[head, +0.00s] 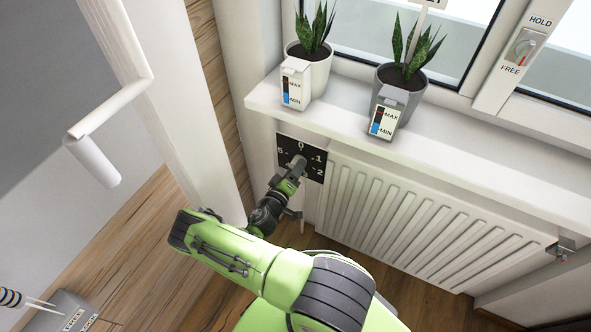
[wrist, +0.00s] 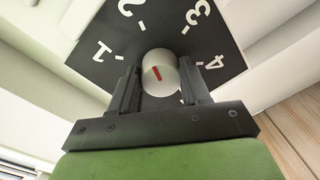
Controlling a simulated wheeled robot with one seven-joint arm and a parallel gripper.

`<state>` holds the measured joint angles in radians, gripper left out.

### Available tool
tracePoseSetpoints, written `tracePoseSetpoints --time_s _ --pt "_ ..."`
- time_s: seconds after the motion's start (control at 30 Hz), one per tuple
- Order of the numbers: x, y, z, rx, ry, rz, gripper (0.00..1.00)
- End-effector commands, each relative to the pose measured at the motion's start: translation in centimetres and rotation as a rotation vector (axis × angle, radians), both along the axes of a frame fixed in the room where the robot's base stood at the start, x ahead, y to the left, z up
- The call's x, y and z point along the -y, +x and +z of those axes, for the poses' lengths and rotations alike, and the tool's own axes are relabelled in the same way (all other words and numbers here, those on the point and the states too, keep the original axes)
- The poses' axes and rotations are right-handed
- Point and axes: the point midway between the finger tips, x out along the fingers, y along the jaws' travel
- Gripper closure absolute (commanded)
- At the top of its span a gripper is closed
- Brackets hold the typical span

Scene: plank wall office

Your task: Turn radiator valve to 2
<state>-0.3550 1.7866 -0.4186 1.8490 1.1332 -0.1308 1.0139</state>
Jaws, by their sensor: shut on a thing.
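The radiator valve is a white round knob (wrist: 162,85) with a red mark on its face. It stands in front of a black square dial plate (head: 287,144) with white numbers. In the wrist view (wrist: 235,55) the plate appears turned over, with 1, 2, 3 and 4 showing. The red mark slants up-left there, roughly in line with the 2. My gripper (head: 297,166) is at the plate; in the wrist view its two fingers (wrist: 158,75) are shut on the knob, one on each side. The gripper hides the plate's lower part in the wrist view.
A white ribbed radiator (head: 425,215) is right of the plate. The windowsill (head: 345,118) overhangs above it, with a white pot (head: 316,72) and a grey pot (head: 409,106) of plants. An open window sash with a handle (head: 105,110) stands at left.

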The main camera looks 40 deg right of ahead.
Motion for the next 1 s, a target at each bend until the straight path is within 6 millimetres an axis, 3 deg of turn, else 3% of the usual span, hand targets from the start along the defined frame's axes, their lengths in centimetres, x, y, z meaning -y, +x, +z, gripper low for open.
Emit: tracePoseSetpoints --time_s 0.07,0.1,0.23,0.57,0.67,1.0 --pt "-0.1 -0.1 -0.2 -0.003 0.006 -0.001 0.84" --pt "-0.1 -0.1 -0.2 -0.003 0.006 -0.001 0.47" --pt "-0.1 -0.1 -0.2 -0.003 0.004 0.0 0.28" --pt "-0.5 -0.2 0.0 -0.003 0.002 0.001 0.28" --pt "-2.2 -0.7 0.2 -0.005 0.002 0.004 0.28" --pt "-11.2 -4.1 0.6 -0.003 0.003 0.005 0.28"
